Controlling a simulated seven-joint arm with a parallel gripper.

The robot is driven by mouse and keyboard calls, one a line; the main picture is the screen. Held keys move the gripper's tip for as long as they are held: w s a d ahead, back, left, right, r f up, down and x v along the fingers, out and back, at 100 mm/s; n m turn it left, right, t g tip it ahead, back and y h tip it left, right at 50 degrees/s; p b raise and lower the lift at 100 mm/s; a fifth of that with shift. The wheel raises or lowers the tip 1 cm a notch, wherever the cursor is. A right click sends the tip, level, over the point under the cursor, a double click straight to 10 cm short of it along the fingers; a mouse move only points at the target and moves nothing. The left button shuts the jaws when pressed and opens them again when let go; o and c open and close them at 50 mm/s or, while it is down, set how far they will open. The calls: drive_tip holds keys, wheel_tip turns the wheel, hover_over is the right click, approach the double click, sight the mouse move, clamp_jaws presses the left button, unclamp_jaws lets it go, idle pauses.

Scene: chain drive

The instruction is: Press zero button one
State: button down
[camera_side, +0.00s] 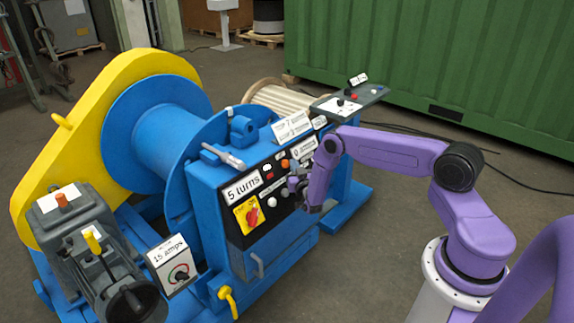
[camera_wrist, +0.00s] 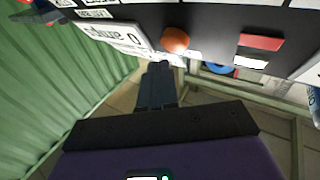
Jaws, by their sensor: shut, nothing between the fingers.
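The black control panel (camera_side: 262,205) is on the front of the blue machine. An orange round button (camera_side: 285,163) sits on it, beside a white amps display (camera_side: 303,150). In the wrist view the orange button (camera_wrist: 175,40) is just beyond my fingertips, next to the display reading 0 amps (camera_wrist: 122,38). A red rectangle (camera_wrist: 261,42) and a white one (camera_wrist: 250,62) lie to its right. I cannot read which control is zero button one. My gripper (camera_side: 296,186) is shut and empty, close to the panel; its fingertips (camera_wrist: 160,68) appear short of the orange button, contact unclear.
A red knob on a yellow plate (camera_side: 252,214) and a "5 turns" display (camera_side: 242,187) are at the panel's left. A green container (camera_side: 440,70) stands behind. Open floor lies in front of the machine.

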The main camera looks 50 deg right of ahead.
drive_tip(key=shift+w, duration=0.1)
drive_tip(key=shift+w+f, duration=0.25)
drive_tip(key=shift+w, duration=0.05)
drive_tip(key=shift+w+f, duration=0.2)
drive_tip(key=shift+w, duration=0.25)
idle(0.9)
idle(0.7)
drive_tip(key=shift+s+r, duration=0.4)
drive_tip(key=shift+s, duration=0.45)
drive_tip(key=shift+s+r, duration=0.4)
drive_tip(key=shift+s, duration=0.35)
drive_tip(key=shift+s+r, duration=0.35)
drive_tip(key=shift+s, duration=0.4)
drive_tip(key=shift+s+r, duration=0.4)
drive_tip(key=shift+s, duration=0.35)
